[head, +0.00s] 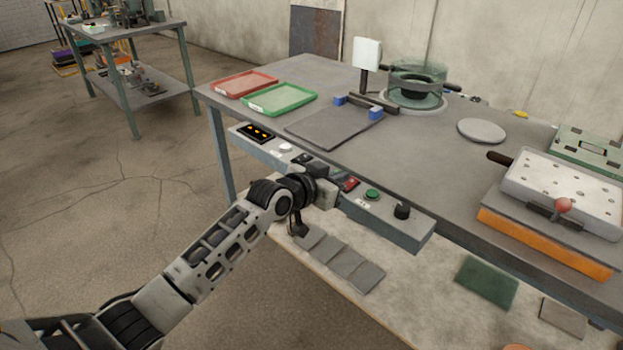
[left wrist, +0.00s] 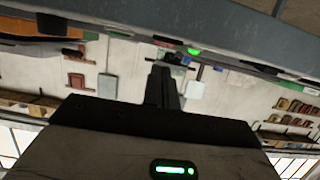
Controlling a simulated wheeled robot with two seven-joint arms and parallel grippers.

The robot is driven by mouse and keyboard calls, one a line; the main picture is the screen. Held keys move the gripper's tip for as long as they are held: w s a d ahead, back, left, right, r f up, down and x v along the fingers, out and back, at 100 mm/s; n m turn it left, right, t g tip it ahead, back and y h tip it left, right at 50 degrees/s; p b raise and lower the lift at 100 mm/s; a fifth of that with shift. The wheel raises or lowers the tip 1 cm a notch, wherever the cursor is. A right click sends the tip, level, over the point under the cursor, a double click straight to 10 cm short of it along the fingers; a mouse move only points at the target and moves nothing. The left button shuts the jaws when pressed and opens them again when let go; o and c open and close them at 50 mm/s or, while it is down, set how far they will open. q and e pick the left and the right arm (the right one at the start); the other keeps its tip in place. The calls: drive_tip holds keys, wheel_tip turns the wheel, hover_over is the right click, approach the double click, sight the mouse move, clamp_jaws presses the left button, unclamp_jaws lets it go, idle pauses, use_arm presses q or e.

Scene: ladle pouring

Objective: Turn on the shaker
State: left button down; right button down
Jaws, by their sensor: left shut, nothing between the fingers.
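A grey control panel (head: 408,226) runs along the front edge of the table. It carries an orange-lit display (head: 257,132), a white button (head: 285,147), a red switch (head: 349,183), a green button (head: 372,194) and a black knob (head: 402,211). My left gripper (head: 328,192) is at the middle of the panel, close to the red switch, and hides part of it. Its fingers (left wrist: 163,88) are shut and empty in the left wrist view, where a green light (left wrist: 194,51) glows on the panel. I cannot tell whether the gripper touches it. No part is clearly recognisable as the shaker.
A red tray (head: 244,84), a green tray (head: 279,98), a dark plate (head: 328,128) and a clear round vessel (head: 416,78) are on the table. A white perforated plate (head: 562,190) stands over an orange-edged base (head: 540,244) at right. A lower shelf (head: 420,290) lies beneath.

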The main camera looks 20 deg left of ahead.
use_arm(q)
drive_tip(key=v, duration=1)
drive_tip(key=shift+s+p, duration=0.3)
drive_tip(key=shift+a, duration=0.1)
drive_tip(key=s+d+f+n+g+y, duration=0.1)
drive_tip(key=s+d+f, duration=0.1)
drive_tip(key=s+f, duration=0.5)
drive_tip(key=s+d+f+n+g+y, duration=0.1)
drive_tip(key=s+d+f, duration=0.2)
drive_tip(key=s+f, duration=0.5)
drive_tip(key=s, duration=0.7)
drive_tip(key=shift+s+d+g+y, duration=0.3)
drive_tip(key=shift+s+d, duration=0.05)
